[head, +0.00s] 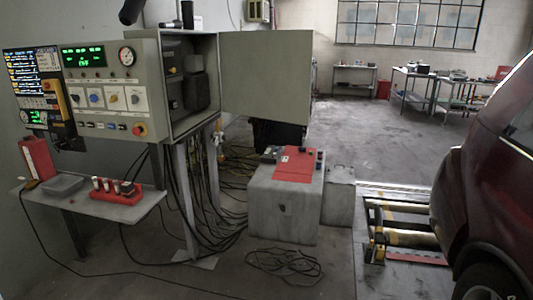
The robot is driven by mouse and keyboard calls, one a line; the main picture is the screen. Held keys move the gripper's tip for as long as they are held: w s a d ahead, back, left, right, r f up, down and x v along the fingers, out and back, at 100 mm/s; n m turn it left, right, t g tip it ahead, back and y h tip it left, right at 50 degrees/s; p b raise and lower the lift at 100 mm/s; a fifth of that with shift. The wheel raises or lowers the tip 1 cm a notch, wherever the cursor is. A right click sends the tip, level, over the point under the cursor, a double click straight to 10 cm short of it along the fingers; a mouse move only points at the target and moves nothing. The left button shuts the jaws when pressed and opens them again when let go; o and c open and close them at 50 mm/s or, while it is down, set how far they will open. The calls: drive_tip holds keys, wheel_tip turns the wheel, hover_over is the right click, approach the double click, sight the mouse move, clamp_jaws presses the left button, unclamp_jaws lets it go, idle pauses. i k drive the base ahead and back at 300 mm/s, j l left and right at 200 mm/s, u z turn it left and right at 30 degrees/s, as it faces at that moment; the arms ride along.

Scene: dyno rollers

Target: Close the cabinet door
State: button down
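The grey-green control cabinet (197,45) stands on metal legs at the left. Its door (266,75) is swung wide open to the right, so the flat panel faces me. Dark components (190,78) show inside the open cabinet. The front panel to its left carries displays, knobs and a red button.
A small bench (90,211) with a red holder (115,191) stands below the cabinet. Cables (285,262) lie on the floor. A grey box (284,206) with a red top, rollers (405,237) and a dark red car (495,170) are to the right.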

sight(265, 74)
drive_tip(key=i+u, duration=0.2)
drive_tip(key=i, duration=1.05)
drive_tip(key=i+z, duration=0.4)
drive_tip(key=i+j+z, duration=0.15)
drive_tip(key=i+z, duration=0.25)
drive_tip(key=i, duration=0.2)
drive_tip(key=i+j+z, duration=0.1)
drive_tip(key=i+z, duration=0.3)
drive_tip(key=i, duration=0.15)
